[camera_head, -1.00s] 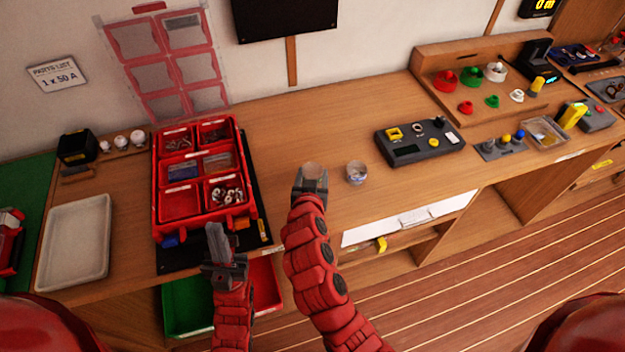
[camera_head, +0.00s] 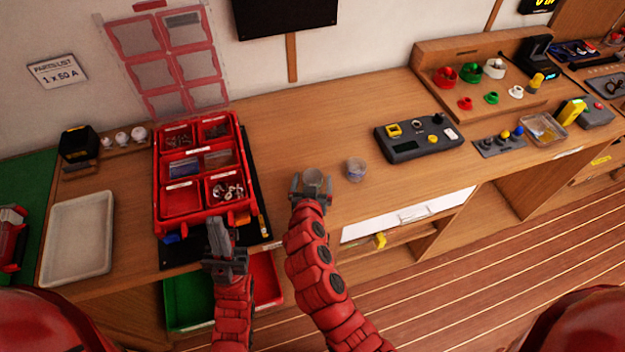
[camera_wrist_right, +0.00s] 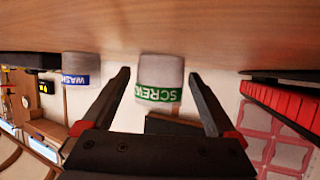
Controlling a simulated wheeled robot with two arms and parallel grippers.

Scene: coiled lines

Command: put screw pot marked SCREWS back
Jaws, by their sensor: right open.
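The screw pot (camera_head: 313,174) is a small grey-white pot on the wooden bench, right of the red parts tray. In the right wrist view, which is upside down, its green label (camera_wrist_right: 158,94) reads SCREW, the end cut off from sight. My right gripper (camera_head: 312,187) is open, with one finger on each side of the pot; gaps show on both sides in the wrist view (camera_wrist_right: 160,95). My left gripper (camera_head: 219,234) is at the front edge of the red tray; whether its fingers are shut is unclear.
A second pot with a blue label (camera_wrist_right: 76,79) starting WASH stands close by on the bench (camera_head: 356,170). The red parts tray (camera_head: 158,190) lies on the left. A dark device (camera_head: 420,140) sits to the right. Bench behind the pots is clear.

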